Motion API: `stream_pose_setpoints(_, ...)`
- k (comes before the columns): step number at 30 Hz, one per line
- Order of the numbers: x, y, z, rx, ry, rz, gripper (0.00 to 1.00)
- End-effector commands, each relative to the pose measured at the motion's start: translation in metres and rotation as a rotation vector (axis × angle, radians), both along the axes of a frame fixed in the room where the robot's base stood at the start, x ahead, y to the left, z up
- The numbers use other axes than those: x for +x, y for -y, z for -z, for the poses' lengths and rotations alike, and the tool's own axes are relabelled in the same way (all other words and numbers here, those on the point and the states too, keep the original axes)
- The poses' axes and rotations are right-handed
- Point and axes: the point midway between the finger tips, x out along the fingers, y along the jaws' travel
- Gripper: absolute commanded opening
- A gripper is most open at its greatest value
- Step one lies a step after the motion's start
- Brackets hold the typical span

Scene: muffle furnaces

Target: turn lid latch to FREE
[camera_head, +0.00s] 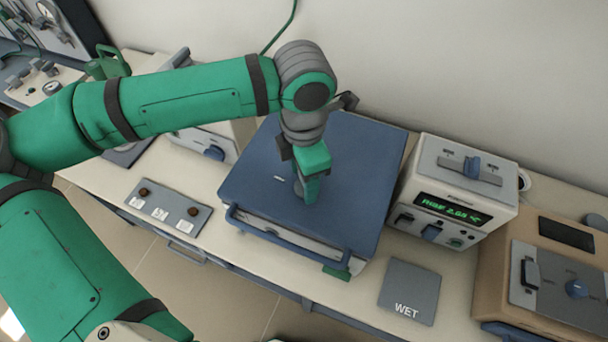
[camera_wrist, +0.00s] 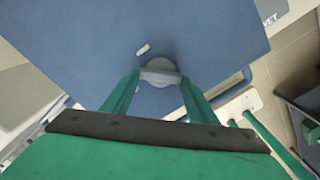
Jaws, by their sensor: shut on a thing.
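The lid latch (camera_wrist: 160,70) is a grey round knob with a raised bar across it, set on the flat blue lid (camera_head: 345,150). My gripper (camera_head: 308,192) points down at the middle of the lid and hides most of the latch in the head view. In the wrist view the two green fingers of my gripper (camera_wrist: 160,80) are at the two ends of the bar, shut on it. A short white mark (camera_wrist: 143,49) lies on the lid beside the knob; it also shows in the head view (camera_head: 279,178). No lettering is readable there.
A blue handle bar (camera_head: 285,240) runs along the lid's front edge. A controller with a green display (camera_head: 452,208) stands close on the right. A grey WET plate (camera_head: 408,291) and a button panel (camera_head: 168,212) lie on the bench. The lid around my gripper is clear.

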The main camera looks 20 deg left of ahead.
Motion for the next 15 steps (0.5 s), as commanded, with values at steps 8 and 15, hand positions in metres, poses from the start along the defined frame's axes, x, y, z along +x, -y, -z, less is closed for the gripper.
stream_pose_setpoints(8,0.0013,-0.0009,-0.0004,0.001,0.001,0.263,0.31)
stream_pose_setpoints(15,0.0026,-0.0013,-0.0004,0.001,0.001,0.477,0.31)
